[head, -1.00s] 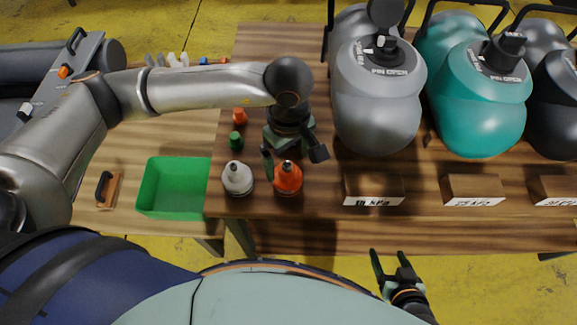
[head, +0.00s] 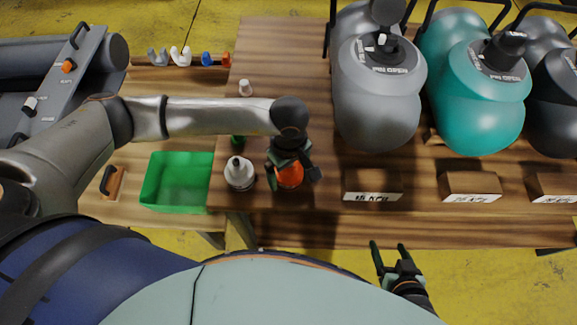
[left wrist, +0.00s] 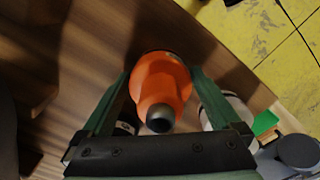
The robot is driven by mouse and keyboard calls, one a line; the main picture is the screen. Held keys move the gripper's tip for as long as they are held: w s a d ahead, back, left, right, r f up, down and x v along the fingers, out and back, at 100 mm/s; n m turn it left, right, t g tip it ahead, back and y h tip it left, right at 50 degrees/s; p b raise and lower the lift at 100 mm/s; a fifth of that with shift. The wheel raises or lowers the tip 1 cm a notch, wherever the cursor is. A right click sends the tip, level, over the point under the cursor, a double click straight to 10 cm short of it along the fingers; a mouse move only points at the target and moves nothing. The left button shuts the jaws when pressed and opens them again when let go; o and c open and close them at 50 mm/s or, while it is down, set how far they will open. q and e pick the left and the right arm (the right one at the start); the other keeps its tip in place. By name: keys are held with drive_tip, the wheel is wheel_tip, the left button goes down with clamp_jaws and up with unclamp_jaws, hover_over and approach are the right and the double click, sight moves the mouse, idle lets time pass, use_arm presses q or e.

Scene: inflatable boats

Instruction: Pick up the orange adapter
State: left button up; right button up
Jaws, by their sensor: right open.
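The orange adapter (head: 290,176) stands upright near the front left of the brown table, partly hidden under my left gripper in the head view. My left gripper (head: 291,178) is open and lowered over it, with one finger on each side. In the left wrist view the adapter (left wrist: 160,85) lies between the two green fingers (left wrist: 162,80), its grey nozzle toward the camera. The fingers look close to its sides; contact cannot be made out. My right gripper (head: 391,250) is open and empty, in front of the table's front edge.
A green bin (head: 178,183) is further left. A grey inflatable boat (head: 375,105) and a teal one (head: 480,105) lie right, behind labelled wooden blocks (head: 373,186).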

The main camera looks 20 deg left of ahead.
use_arm(q)
drive_tip(key=c, duration=1)
drive_tip(key=shift+c, duration=0.4)
drive_tip(key=shift+r, duration=0.15)
